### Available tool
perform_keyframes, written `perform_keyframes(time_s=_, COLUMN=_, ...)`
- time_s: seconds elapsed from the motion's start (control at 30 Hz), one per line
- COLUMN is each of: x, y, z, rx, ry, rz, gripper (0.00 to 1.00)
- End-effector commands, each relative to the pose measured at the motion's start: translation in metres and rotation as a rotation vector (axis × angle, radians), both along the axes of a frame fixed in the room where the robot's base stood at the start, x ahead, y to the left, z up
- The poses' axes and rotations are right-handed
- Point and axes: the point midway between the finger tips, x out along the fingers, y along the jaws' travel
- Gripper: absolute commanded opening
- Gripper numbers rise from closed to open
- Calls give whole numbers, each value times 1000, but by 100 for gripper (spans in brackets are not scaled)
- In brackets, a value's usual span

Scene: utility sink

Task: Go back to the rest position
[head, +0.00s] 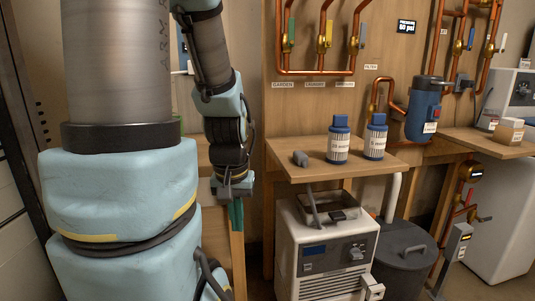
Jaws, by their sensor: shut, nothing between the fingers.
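My arm comes down in front of the wooden panel, left of centre in the head view. My gripper (236,214) hangs at its lower end, pointing down, left of the wooden shelf (300,170). Its fingers look shut, with nothing seen between them. The gripper is apart from the shelf and from the things on it. My large blue-padded arm links fill the left of the view and hide what is behind them.
Two blue-capped bottles (338,143) (376,140) and a small grey part (300,158) stand on the shelf. Below are a white machine (325,262) and a dark lidded bin (403,262). Copper pipes (315,72) with valves run along the panel. A blue canister (424,110) hangs right.

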Motion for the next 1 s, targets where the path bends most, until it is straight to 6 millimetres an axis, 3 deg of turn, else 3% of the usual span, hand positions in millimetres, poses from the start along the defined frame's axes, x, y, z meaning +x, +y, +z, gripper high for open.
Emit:
perform_keyframes(time_s=0.03, x=0, y=0, z=33, rx=0, ry=0, rz=0, gripper=0)
perform_keyframes(time_s=0.3, x=0, y=0, z=115, rx=0, ry=0, rz=0, gripper=0)
perform_keyframes(time_s=0.5, x=0, y=0, z=161, rx=0, ry=0, rz=0, gripper=0)
perform_keyframes(time_s=0.7, x=0, y=0, z=177, rx=0, ry=0, rz=0, gripper=0)
perform_keyframes(time_s=1.0, x=0, y=0, z=175, rx=0, ry=0, rz=0, gripper=0)
